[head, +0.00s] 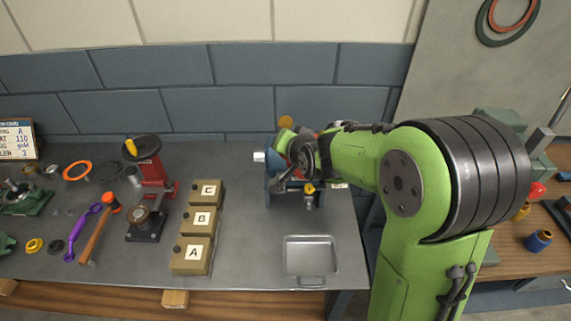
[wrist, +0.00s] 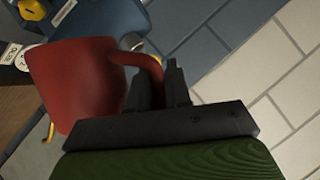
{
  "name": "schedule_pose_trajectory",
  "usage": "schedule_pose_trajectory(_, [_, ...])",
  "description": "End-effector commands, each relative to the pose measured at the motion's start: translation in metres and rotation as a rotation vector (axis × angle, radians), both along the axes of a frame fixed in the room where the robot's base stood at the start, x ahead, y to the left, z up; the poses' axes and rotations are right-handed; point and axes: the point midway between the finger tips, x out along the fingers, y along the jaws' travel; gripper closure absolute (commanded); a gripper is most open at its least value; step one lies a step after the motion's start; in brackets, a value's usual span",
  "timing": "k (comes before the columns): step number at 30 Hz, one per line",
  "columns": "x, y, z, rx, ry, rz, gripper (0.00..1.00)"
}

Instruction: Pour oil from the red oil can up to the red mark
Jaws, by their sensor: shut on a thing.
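The red oil can (wrist: 75,85) fills the left of the wrist view, tilted in that picture. My gripper (wrist: 158,82) is shut on its curved red handle, with the dark fingers on either side of it. A blue casing (wrist: 95,22) lies just beyond the can. In the head view, my gripper (head: 300,158) is at the blue casing (head: 274,190) at the back of the bench, and my wrist hides most of the can and casing top. I cannot make out the red mark, the spout tip or any oil flow.
An empty metal tray (head: 311,240) lies in front of the casing. Boxes A (head: 191,256), B and C stand to its left. A red press (head: 155,175), a hammer (head: 97,235) and a purple wrench (head: 80,235) are farther left. The brick wall (head: 230,100) is close behind.

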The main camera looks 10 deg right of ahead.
Motion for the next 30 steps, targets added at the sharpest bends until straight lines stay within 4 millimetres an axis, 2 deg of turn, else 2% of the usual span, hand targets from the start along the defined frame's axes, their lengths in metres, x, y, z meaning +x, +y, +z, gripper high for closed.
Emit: schedule_pose_trajectory(30, [0.016,0.031,0.002,0.0,-0.005,0.0,1.0])
